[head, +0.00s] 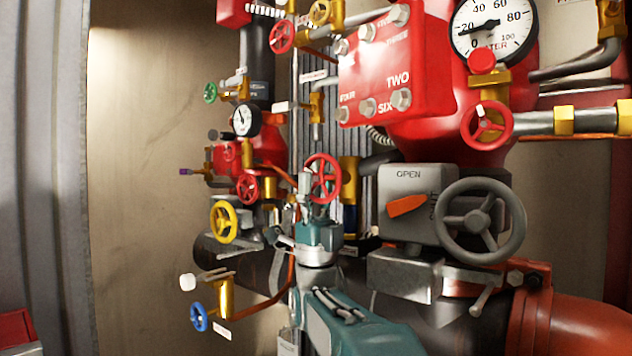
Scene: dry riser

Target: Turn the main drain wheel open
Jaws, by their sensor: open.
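Several handwheels are in view, and I cannot read a label that says which is the main drain. A red handwheel (335,163) on a brass valve (350,184) stands near the middle. My gripper (314,186) is open and points up at this wheel, overlapping its lower left part. I cannot tell whether the fingers touch the rim. My teal wrist hides what lies just below the wheel. A yellow wheel (223,223) is to the left, and a small red wheel (247,188) is above it.
A large grey handwheel (518,228) and a grey box (395,181) marked OPEN with an orange pointer stand to the right. A blue wheel (199,317) is low left. A red valve body (432,70) and a gauge (493,28) are above. Thin pipes crowd my gripper; the left wall is bare.

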